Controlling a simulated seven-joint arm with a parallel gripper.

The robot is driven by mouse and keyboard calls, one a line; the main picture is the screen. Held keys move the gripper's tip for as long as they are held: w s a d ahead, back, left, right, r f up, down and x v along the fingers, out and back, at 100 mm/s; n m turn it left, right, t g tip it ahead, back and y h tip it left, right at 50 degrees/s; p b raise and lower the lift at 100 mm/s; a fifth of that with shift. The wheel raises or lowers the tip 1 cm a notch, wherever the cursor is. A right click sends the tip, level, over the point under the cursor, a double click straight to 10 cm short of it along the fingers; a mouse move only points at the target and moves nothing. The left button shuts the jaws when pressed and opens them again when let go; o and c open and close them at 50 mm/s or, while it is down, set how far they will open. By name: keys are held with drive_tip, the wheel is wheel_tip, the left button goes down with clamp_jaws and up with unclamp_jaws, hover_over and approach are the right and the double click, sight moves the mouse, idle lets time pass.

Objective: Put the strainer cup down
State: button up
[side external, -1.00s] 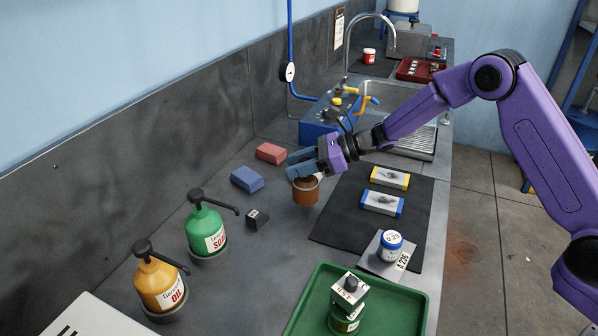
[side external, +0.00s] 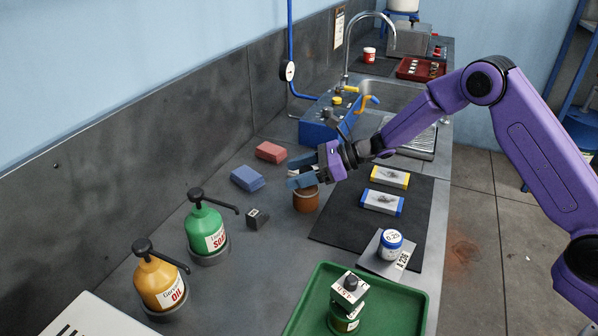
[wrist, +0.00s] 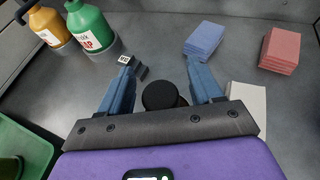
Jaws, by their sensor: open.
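The strainer cup, an orange-brown cup (side external: 306,201), stands upright on the grey bench, left of the black mat. My gripper (side external: 293,172) is right over it with its blue fingers spread, and the lower finger hides part of the cup's rim. In the wrist view my gripper (wrist: 161,66) shows two fingers apart, with a dark round shape between them. I cannot tell whether that shape is the cup's top. Both fingers look clear of the cup's sides.
A blue block (side external: 247,178), a red block (side external: 270,152) and a small black block (side external: 258,218) lie to the left. Green (side external: 206,228) and orange (side external: 160,283) pump bottles stand front left. The black mat (side external: 340,225) lies right; a green tray (side external: 300,318) is in front.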

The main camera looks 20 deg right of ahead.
drive_tip(key=shift+d+r, duration=0.15)
drive_tip(key=v, duration=1.2)
drive_tip(key=s+a+r+n+g+h, duration=0.15)
drive_tip(key=s+n+g, duration=0.25)
drive_tip(key=s+n, duration=0.65)
drive_tip(key=s+a+r+n+g+h, duration=0.1)
drive_tip(key=s+n+g+h, duration=0.35)
drive_tip(key=s, duration=1.05)
drive_tip(key=s+d+n+t+h, duration=0.3)
drive_tip(key=s+d+n+h, duration=0.3)
drive_tip(key=s+d+n, duration=0.8)
drive_tip(key=d+n, duration=0.1)
drive_tip(key=n, duration=0.5)
drive_tip(key=shift+s+d+f+t, duration=0.2)
drive_tip(key=shift+s+d+t, duration=0.15)
drive_tip(key=shift+s+d, duration=0.05)
